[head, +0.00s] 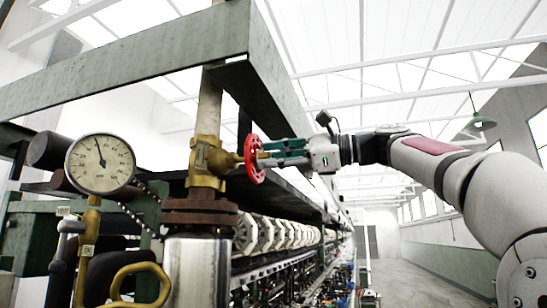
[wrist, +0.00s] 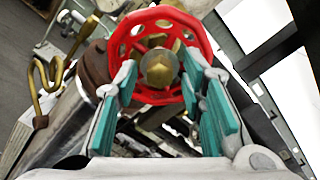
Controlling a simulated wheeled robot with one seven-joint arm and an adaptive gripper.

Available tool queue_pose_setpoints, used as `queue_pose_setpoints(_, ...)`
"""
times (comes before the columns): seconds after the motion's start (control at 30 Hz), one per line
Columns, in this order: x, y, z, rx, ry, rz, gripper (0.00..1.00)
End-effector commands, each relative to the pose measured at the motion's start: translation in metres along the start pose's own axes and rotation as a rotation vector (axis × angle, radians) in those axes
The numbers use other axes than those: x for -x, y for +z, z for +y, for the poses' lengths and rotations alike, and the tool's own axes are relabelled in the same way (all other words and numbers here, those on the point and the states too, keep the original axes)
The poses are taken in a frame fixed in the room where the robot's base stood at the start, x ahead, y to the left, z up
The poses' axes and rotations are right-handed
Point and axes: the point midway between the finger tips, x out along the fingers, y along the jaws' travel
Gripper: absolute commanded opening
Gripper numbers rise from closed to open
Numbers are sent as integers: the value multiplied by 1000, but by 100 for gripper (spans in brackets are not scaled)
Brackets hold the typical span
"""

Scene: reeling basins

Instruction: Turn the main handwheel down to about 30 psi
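The red main handwheel (head: 254,159) sits on the side of a brass valve (head: 208,162) on a vertical pipe. In the wrist view the handwheel (wrist: 158,22) faces me, with its brass hub nut (wrist: 160,70) at the middle. My gripper (head: 272,153) is at the wheel's face. In the wrist view its teal-padded fingers (wrist: 160,78) stand apart on either side of the hub, overlapping the wheel; whether they touch it I cannot tell. A round white pressure gauge (head: 100,164) is to the left, its needle pointing nearly straight up, slightly left. Its numbers are too small to read surely.
A green steel beam (head: 125,65) runs above the valve. A yellow looped handle (head: 140,285) is low at the left, near a bright metal cylinder (head: 197,270). A long row of reeling machinery (head: 290,235) runs back. The aisle floor (head: 405,262) at the right is clear.

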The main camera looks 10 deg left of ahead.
Motion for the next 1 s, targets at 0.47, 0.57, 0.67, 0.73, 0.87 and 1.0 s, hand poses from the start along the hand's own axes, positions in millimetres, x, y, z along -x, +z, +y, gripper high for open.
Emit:
queue_pose_setpoints(0.47,58,0,0,1,-2,2,37)
queue_pose_setpoints(0.57,66,0,0,0,0,2,37)
queue_pose_setpoints(0.67,70,0,0,0,0,1,37)
queue_pose_setpoints(0.73,70,0,0,1,0,0,37)
queue_pose_setpoints(0.87,70,0,0,1,1,0,37)
queue_pose_setpoints(1.0,70,0,0,1,1,0,37)
